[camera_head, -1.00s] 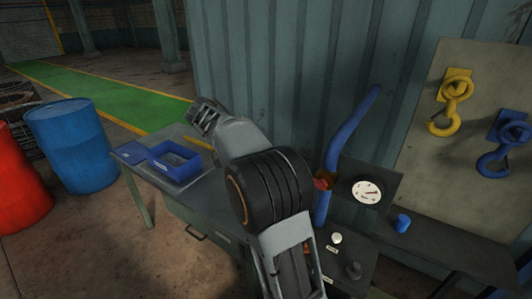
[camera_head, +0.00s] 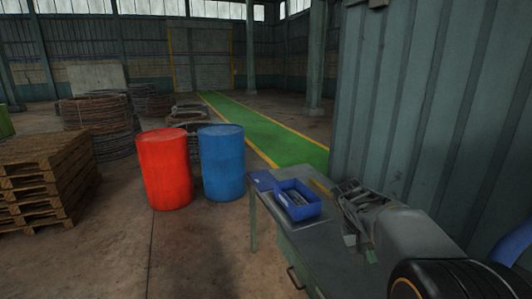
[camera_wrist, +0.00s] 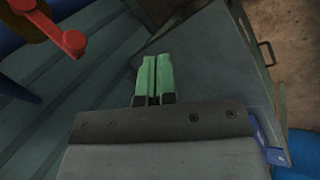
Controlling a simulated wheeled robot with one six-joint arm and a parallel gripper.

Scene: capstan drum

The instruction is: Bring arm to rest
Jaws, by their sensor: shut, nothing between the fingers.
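My gripper (camera_wrist: 153,60) shows in the wrist view with its two green fingers side by side, shut and with nothing between them. It is over the grey workbench (camera_wrist: 205,45), whose top lies below the fingers. In the head view my arm reaches in from the lower right corner. Its wrist end is above the workbench (camera_head: 330,245), right of the blue bin. The height of the fingers above the top is hard to tell.
A blue bin (camera_head: 305,214) with grey items stands on the bench. Red (camera_head: 165,172) and blue (camera_head: 222,165) drums stand left of it, with pallets (camera_head: 45,178) farther left. A corrugated wall (camera_head: 420,110) is close on the right. A red-ended lever (camera_wrist: 72,42) shows in the wrist view.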

